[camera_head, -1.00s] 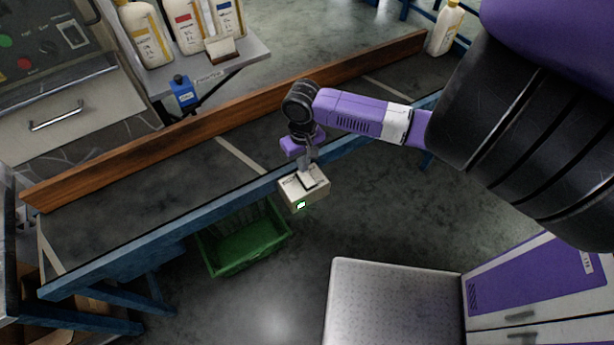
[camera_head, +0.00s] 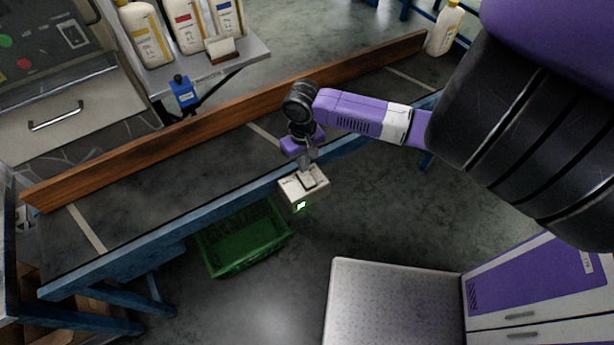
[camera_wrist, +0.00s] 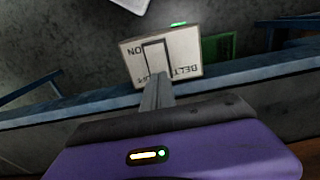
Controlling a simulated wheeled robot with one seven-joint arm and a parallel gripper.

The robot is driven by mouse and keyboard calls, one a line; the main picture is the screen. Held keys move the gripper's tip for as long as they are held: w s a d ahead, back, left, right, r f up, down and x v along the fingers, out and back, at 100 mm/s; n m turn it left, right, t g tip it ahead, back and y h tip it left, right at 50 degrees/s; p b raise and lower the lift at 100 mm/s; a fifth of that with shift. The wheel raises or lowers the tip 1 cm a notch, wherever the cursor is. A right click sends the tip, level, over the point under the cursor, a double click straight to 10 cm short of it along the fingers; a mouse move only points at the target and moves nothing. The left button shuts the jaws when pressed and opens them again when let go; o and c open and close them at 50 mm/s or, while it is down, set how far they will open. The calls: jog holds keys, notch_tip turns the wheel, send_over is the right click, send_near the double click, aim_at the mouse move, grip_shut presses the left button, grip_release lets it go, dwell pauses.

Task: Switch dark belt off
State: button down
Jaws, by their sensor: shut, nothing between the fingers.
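The dark belt (camera_head: 165,188) runs diagonally between a wooden side board and a blue rail, with pale stripes across it. A beige switch box (camera_head: 293,190) sits at the rail's near side, its green light (camera_head: 301,205) lit. In the wrist view, the box (camera_wrist: 190,52) shows "BELT" and "ON" upside down, with a grey switch piece (camera_wrist: 157,54) in its middle. My gripper (camera_head: 308,163) is shut and empty, its fingertips at the switch piece. It also shows in the wrist view (camera_wrist: 155,84). The fingers hide part of the switch and lettering; contact is unclear.
A green crate (camera_head: 243,262) stands on the floor below the rail. Several bottles (camera_head: 147,35) stand on a shelf behind the wooden board (camera_head: 225,125). A white bottle (camera_head: 444,30) stands at the far end of the belt. Floor right of the crate is open.

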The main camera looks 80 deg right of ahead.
jog(key=shift+f+b, duration=0.55)
jog(key=shift+f, duration=0.5)
dwell(0.5)
notch_tip(320, 180, up, 7)
jog(key=p, duration=0.6)
jog(key=shift+p, duration=0.3)
dwell(0.6)
